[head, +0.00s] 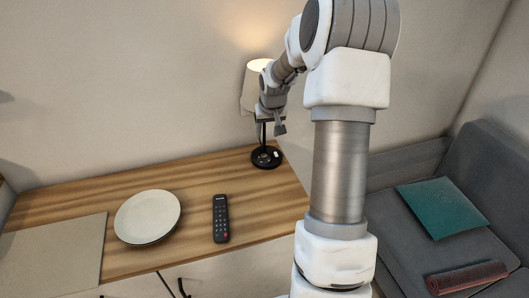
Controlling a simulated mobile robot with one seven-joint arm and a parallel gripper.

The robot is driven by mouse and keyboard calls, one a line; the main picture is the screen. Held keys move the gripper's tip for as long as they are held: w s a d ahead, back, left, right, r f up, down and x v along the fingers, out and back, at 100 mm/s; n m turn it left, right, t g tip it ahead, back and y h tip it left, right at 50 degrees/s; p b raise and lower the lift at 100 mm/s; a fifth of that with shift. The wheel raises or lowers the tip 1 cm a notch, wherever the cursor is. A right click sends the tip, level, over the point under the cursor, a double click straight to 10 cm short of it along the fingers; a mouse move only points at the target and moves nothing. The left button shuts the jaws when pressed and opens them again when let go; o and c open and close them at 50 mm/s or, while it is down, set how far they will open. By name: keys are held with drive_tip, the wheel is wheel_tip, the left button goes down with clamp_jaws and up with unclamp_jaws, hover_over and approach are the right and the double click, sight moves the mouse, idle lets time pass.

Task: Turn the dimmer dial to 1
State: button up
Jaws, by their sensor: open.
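A table lamp with a pale shade (252,90) stands at the back right of the wooden cabinet top, and it glows. Its round black base (266,158) has small light marks on top. I cannot make out which part is the dimmer dial or what it reads. My gripper (269,128) is open, in front of the lamp's stem and above the base. It hides part of the shade and stem. I see no contact with the base, but the gap is hard to judge.
A white plate (148,217) and a black remote (220,218) lie on the cabinet top (185,268). A grey mat (50,255) covers its left end. A grey sofa (490,180) with a teal flat item (441,207) and a dark red item (467,278) stands right.

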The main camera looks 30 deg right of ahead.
sight(264, 155)
drive_tip(key=x, duration=1.4)
drive_tip(key=shift+a+b, duration=0.1)
drive_tip(key=shift+b, duration=0.3)
drive_tip(key=shift+c, duration=0.2)
clamp_jaws()
